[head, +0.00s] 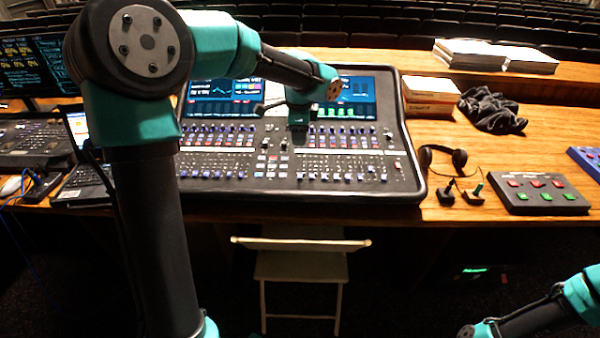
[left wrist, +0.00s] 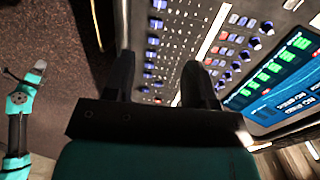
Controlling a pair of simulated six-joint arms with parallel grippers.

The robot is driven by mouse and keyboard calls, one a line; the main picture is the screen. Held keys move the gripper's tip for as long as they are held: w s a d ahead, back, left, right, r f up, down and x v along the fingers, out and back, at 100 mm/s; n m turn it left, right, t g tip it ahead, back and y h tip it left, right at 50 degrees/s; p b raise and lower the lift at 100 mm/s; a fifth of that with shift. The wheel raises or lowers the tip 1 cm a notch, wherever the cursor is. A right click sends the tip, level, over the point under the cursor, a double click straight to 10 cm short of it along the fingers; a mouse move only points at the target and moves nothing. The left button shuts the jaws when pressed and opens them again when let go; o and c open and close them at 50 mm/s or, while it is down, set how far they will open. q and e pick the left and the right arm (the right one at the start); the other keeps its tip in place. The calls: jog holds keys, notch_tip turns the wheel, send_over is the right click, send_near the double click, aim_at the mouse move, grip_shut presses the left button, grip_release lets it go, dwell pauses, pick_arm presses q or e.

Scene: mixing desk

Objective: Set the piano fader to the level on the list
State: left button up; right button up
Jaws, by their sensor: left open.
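The mixing desk (head: 410,180) stands on the wooden table with rows of blue and white fader caps and knobs. Labels are too small to read, so I cannot tell which is the piano fader. My left gripper (head: 298,136) is over the upper middle of the desk, below its screen. In the left wrist view its two dark fingers (left wrist: 158,88) are apart, with knobs and blue caps beyond and nothing visible between them. Contact cannot be told. My right arm shows at the bottom right of the head view and left of the wrist view; its gripper is too small to read.
Headphones (head: 442,157) and a grey button box (head: 538,193) lie right of the desk. A box (head: 430,97), black cloth (head: 490,110) and papers (head: 470,52) are behind. A laptop (head: 85,185) and monitors are left. A chair (head: 300,265) stands in front.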

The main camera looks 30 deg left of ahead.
aim_at(299, 175)
pick_arm(q)
jog(key=f, duration=0.5)
jog(key=w+f, duration=0.1)
jog(key=f, duration=1)
jog(key=shift+w+a+f, duration=0.25)
jog(key=shift+a+f, duration=0.1)
jog(key=shift+a, duration=0.05)
grip_shut()
